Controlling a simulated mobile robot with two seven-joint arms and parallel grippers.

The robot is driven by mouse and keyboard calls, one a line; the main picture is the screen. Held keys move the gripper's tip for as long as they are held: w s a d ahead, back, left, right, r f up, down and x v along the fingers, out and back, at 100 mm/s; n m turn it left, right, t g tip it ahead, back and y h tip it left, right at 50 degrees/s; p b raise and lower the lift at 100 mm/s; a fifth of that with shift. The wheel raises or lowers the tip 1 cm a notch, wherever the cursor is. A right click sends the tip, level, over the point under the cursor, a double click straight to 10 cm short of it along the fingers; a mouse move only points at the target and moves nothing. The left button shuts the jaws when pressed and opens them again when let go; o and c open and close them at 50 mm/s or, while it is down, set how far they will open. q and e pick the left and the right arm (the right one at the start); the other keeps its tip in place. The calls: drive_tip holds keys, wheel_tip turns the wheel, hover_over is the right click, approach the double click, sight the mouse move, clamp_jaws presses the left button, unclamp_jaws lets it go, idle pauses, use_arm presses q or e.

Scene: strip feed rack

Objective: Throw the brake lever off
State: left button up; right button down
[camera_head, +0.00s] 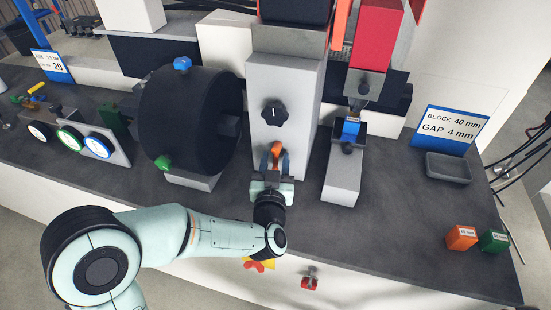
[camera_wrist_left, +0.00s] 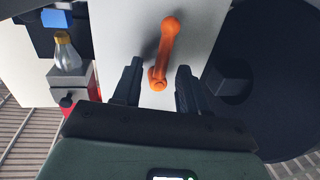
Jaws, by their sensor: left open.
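The orange brake lever (camera_head: 277,148) is mounted on the front face of a pale grey column (camera_head: 284,90), below a black star knob (camera_head: 274,114). My left gripper (camera_head: 273,161) is in front of the column's lower part, right at the lever. In the left wrist view the lever (camera_wrist_left: 167,45) stands nearly upright, leaning slightly right. My left gripper (camera_wrist_left: 158,85) is open there, one finger on each side of the lever's near end. A gap shows on both sides; the lever is not clamped. My right gripper is out of view.
A large black drum (camera_head: 190,120) stands close left of the column. A narrow grey stand (camera_head: 343,180) with a blue-topped block is close right. Dials (camera_head: 70,140) are at left; a grey tray (camera_head: 448,167) and an orange block (camera_head: 461,237) are at right.

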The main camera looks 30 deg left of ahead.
use_arm(q)
drive_tip(key=shift+w+a, duration=0.2)
drive_tip(key=shift+w, duration=0.3)
clamp_jaws()
drive_tip(key=shift+r, duration=0.1)
